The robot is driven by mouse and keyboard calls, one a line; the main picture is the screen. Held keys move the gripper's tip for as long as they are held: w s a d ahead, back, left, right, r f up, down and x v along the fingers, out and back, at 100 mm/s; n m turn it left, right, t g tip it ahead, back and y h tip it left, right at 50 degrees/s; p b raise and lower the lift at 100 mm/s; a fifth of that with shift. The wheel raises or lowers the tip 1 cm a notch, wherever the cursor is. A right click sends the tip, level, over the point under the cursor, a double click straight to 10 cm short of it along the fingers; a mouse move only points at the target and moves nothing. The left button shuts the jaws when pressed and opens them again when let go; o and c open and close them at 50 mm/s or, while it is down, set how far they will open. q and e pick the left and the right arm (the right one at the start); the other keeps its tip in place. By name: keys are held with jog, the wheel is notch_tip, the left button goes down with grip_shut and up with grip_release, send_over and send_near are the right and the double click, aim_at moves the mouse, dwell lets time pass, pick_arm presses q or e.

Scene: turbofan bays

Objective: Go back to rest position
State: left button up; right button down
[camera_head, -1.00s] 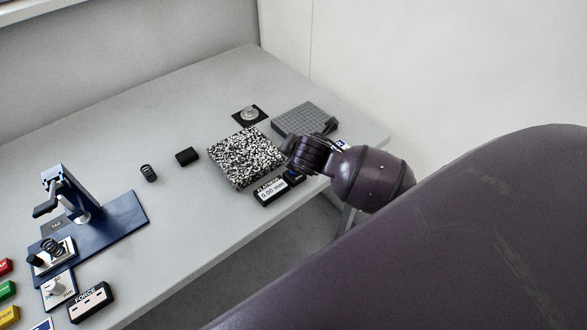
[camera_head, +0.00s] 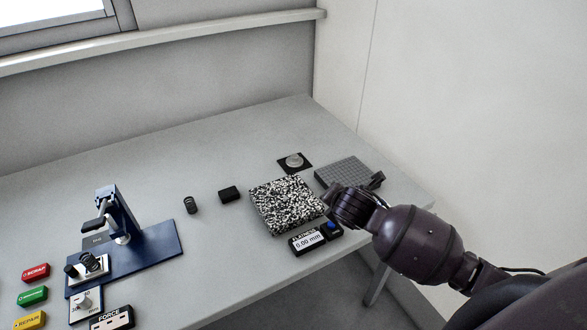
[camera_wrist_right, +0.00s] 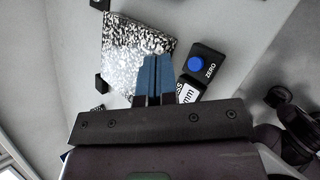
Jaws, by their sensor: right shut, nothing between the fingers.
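My right arm comes in from the right in the head view, and its gripper (camera_head: 338,202) hangs over the right edge of the speckled block (camera_head: 280,205). In the right wrist view the blue fingertips (camera_wrist_right: 156,64) are together with nothing between them. They point at the speckled block (camera_wrist_right: 128,45), which lies beyond them. The right gripper's fingers are mostly hidden by the wrist in the head view. My left gripper is not in view.
The flatness display (camera_head: 308,243) reads 0.00 mm, with a blue-button zero box (camera_wrist_right: 195,63) beside it. A grey grid plate (camera_head: 345,170), a disc on a black pad (camera_head: 294,161), a black block (camera_head: 229,194) and a spring (camera_head: 190,205) lie around. A blue press (camera_head: 150,245) stands left.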

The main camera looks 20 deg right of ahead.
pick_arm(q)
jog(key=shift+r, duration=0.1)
pick_arm(e)
jog(key=shift+w+a+r+m, duration=0.2)
jog(key=shift+w+a+m, duration=0.05)
jog(key=shift+m, duration=0.55)
jog(key=a+m+t+y, duration=0.4)
jog(key=a+m+y, duration=0.15)
jog(key=m, duration=0.55)
pick_arm(q)
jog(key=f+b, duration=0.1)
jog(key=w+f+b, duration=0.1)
jog(key=b, duration=0.1)
pick_arm(e)
jog(key=s+f+m+h, duration=0.1)
jog(key=s+f+m, duration=0.3)
jog(key=s+f, duration=0.3)
jog(key=s+d+f+m+g+h, duration=0.1)
jog(key=s+f+m, duration=0.4)
jog(key=s, duration=0.8)
notch_tip(320, 180, down, 2)
jog(key=shift+f, duration=0.15)
